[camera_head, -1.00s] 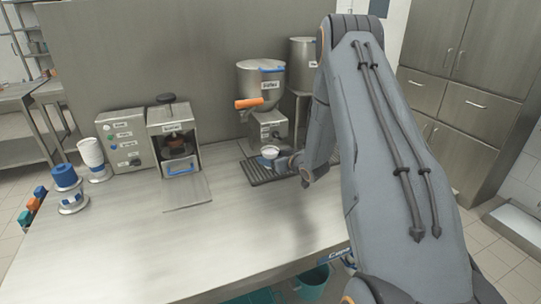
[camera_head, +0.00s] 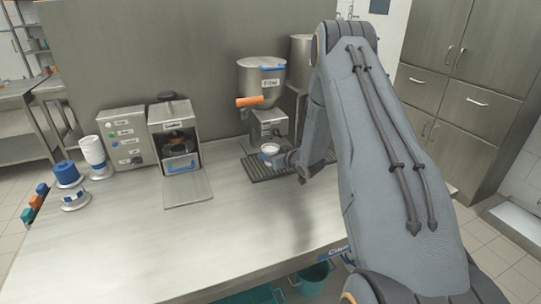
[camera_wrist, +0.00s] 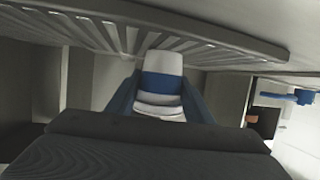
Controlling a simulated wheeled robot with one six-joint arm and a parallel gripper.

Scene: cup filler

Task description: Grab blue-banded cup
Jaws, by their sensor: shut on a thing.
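A white cup with a blue band (camera_wrist: 162,84) sits between the two fingers of my gripper (camera_wrist: 160,98) in the wrist view. The fingers are shut on it, one on each side of the band. In the head view the cup (camera_head: 269,150) shows as a small white rim at the grated drip tray (camera_head: 262,172), below the hopper machine. My gripper is at its right side there, partly hidden by my arm. I cannot tell whether the cup touches the tray.
The hopper machine with an orange handle (camera_head: 249,101) stands behind the cup. A sealer-like machine (camera_head: 174,138) and a control box (camera_head: 122,140) stand to the left. A white cup stack (camera_head: 93,151) and a blue stack (camera_head: 66,173) are at far left. The front counter is clear.

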